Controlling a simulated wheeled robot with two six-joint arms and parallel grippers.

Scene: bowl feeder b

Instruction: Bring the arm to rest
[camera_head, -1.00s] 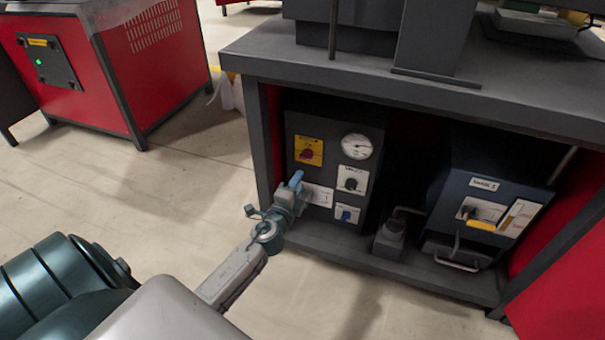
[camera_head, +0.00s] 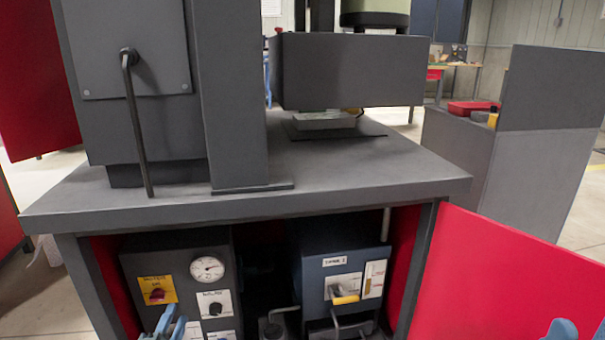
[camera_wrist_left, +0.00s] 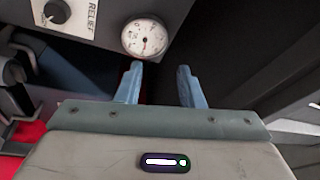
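My left gripper (camera_head: 171,325) shows at the bottom edge of the head view, in front of the left control box under the bench. In the left wrist view its two blue fingers (camera_wrist_left: 158,86) stand apart with nothing between them, so it is open and empty. The round gauge (camera_wrist_left: 144,37) and the relief knob (camera_wrist_left: 52,13) lie beyond the fingertips. My right gripper (camera_head: 583,328) shows only at the bottom right corner, in front of the red panel. Its blue fingers look apart and empty; the rest of that arm is out of frame.
The grey bench (camera_head: 330,180) spans the middle, with a bent handle (camera_head: 133,115) on a cabinet above it. Below are the gauge box (camera_head: 208,268) and a blue box with a yellow-handled lever (camera_head: 345,298). An open red panel (camera_head: 505,285) stands at right.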

